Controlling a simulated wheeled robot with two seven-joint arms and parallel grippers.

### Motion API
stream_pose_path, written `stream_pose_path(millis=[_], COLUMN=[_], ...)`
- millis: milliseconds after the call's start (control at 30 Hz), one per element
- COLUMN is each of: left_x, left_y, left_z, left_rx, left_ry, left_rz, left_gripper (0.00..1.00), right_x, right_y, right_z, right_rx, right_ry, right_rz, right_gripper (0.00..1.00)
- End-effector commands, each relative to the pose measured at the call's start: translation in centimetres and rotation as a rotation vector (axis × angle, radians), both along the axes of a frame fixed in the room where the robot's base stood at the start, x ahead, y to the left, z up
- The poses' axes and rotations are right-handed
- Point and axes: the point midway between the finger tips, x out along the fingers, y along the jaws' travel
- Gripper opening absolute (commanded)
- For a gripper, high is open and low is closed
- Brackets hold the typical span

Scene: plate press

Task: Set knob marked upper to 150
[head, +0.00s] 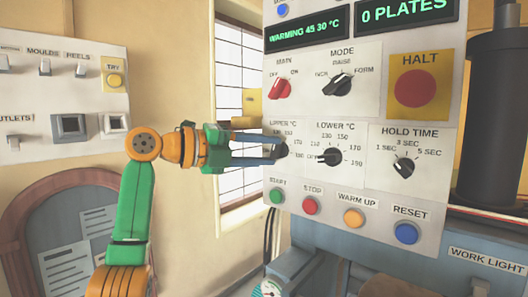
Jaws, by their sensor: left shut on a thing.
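The upper °C knob (284,151) is a small dark dial on the pale control panel (375,215), left of the lower °C knob. My left gripper (276,145) reaches in from the left and is shut on this knob. Its blue-grey fingers hide much of the knob and part of its scale, so where the pointer stands cannot be read. Marks near 150 and 170 show to the right of the knob. My right gripper is not in view.
The lower °C knob (330,157) sits close to the right, with the hold time knob (403,168) beyond it. Above are the red main knob (280,89), the mode knob (338,85) and the red halt button (414,88). Start button (277,196) and others lie below.

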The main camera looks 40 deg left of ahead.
Motion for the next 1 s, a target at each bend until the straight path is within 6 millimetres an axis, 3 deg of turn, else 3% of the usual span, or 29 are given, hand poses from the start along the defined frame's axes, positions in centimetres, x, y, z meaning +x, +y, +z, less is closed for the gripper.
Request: stream_pose_path(millis=[667, 700, 767, 1000], left_x=[0.03, 0.03, 0.02, 0.01], left_y=[-0.02, -0.02, -0.02, -0.02], left_z=[-0.07, -0.06, -0.05, 0.00], left_rx=[0.052, 0.052, 0.052, 0.051], left_ry=[-0.001, -0.001, -0.001, -0.003], left_rz=[0.000, 0.000, 0.000, 0.000], left_gripper=[0.00, 0.53, 0.69, 0.72], right_x=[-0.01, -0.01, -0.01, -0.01], right_y=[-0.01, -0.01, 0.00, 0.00], right_z=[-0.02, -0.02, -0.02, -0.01], right_rx=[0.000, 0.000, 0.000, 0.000], right_ry=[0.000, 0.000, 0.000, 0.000], right_rz=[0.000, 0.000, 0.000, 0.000], right_gripper=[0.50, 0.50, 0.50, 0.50])
